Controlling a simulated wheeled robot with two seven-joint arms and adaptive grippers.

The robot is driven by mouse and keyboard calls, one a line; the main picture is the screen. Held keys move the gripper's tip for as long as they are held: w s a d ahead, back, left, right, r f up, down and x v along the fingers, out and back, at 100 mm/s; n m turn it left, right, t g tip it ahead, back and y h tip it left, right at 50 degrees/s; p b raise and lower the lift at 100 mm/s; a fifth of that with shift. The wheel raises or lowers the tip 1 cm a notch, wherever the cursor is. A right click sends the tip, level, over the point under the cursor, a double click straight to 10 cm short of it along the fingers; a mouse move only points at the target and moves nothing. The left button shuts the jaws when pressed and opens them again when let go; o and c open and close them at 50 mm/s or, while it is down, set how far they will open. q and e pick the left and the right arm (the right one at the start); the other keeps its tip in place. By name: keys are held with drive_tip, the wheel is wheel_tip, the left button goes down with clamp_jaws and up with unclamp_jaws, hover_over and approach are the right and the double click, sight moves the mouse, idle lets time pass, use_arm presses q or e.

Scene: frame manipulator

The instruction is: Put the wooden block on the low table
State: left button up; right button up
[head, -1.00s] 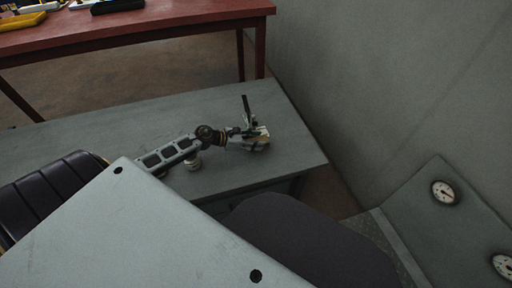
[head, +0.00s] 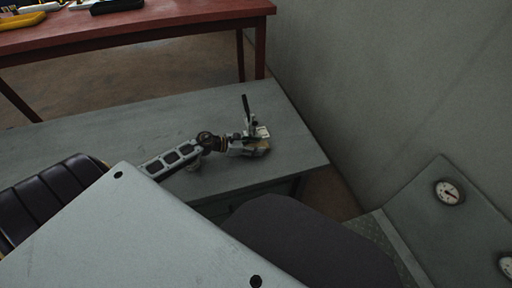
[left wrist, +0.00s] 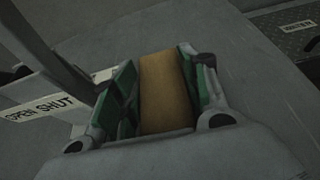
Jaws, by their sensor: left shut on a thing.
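The wooden block (left wrist: 165,92) is tan and sits between the green pads of my left gripper (left wrist: 162,88) in the left wrist view. The gripper is shut on it. In the head view the left gripper (head: 252,147) is over the right part of the grey low table (head: 100,122), and the block (head: 260,151) shows small and partly covered there. I cannot tell whether the block touches the tabletop. My right gripper is not in view.
A lever fixture (head: 247,108) stands close behind the gripper; its OPEN SHUT label (left wrist: 40,112) shows in the left wrist view. A red table (head: 130,32) stands at the back. A dark padded seat (head: 55,190) is at left. Bare tabletop lies left and right of the gripper.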

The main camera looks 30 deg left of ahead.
use_arm(q)
drive_tip(key=shift+f, duration=0.15)
drive_tip(key=o, duration=1.1)
drive_tip(key=shift+c, duration=0.2)
drive_tip(key=shift+r, duration=0.2)
